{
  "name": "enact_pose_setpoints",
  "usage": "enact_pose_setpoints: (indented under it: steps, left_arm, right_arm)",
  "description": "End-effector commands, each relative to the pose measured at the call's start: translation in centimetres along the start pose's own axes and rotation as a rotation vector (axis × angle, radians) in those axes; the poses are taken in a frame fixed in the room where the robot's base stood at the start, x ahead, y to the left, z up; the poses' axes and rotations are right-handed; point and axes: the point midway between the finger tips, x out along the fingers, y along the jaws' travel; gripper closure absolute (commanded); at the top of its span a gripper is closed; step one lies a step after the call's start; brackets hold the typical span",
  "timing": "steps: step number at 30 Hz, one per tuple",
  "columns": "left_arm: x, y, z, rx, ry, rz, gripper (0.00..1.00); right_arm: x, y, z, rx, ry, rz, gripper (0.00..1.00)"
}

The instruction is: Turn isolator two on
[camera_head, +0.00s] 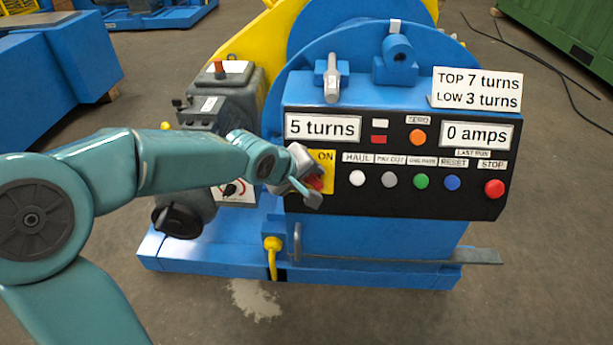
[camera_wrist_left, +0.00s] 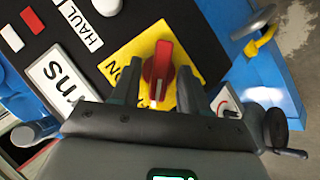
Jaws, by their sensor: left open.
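A red rotary handle (camera_wrist_left: 158,66) sits on a yellow plate (camera_wrist_left: 133,48) in the left wrist view. Letters reading ON show at the plate's left, and the handle's long side runs roughly up and down in that view. In the head view the plate (camera_head: 327,160) is at the panel's left end and the red handle (camera_head: 315,183) is partly hidden by my gripper. My left gripper (camera_head: 317,190) is open, its fingers on either side of the handle; I cannot tell whether they touch it. No number two is readable. My right gripper is not in view.
The black panel (camera_head: 400,205) also carries several push buttons, including a red STOP button (camera_head: 494,188), and signs reading 5 turns (camera_head: 323,127) and 0 amps (camera_head: 477,135). A grey motor unit (camera_head: 235,85) and a black crank handle (camera_head: 180,221) stand left of the panel.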

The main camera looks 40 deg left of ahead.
Motion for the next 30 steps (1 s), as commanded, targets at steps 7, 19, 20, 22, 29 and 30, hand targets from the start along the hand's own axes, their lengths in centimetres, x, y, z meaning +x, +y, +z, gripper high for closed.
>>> enact_pose_setpoints:
  steps: [7, 19, 20, 22, 29, 30]
  left_arm:
    - [0.0, 0.0, 0.0, 0.000, 0.000, 0.000, 0.98]
    - [0.0, 0.0, 0.0, 0.041, 0.001, -0.023, 1.00]
    - [0.0, 0.1, 0.0, 0.051, 0.001, -0.030, 1.00]
    - [0.1, 0.1, 0.1, 0.082, 0.000, -0.050, 1.00]
    - [0.1, 0.3, 0.1, 0.235, 0.000, -0.145, 1.00]
    - [0.1, 0.4, 0.1, 0.267, 0.000, -0.165, 1.00]
  right_arm:
    - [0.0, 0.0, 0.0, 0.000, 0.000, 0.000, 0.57]
    - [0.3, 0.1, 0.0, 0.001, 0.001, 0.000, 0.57]
    - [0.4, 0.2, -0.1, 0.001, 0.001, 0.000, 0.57]
    - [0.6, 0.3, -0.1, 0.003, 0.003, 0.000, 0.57]
    - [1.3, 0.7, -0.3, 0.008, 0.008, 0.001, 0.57]
    - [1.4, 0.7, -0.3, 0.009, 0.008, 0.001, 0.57]
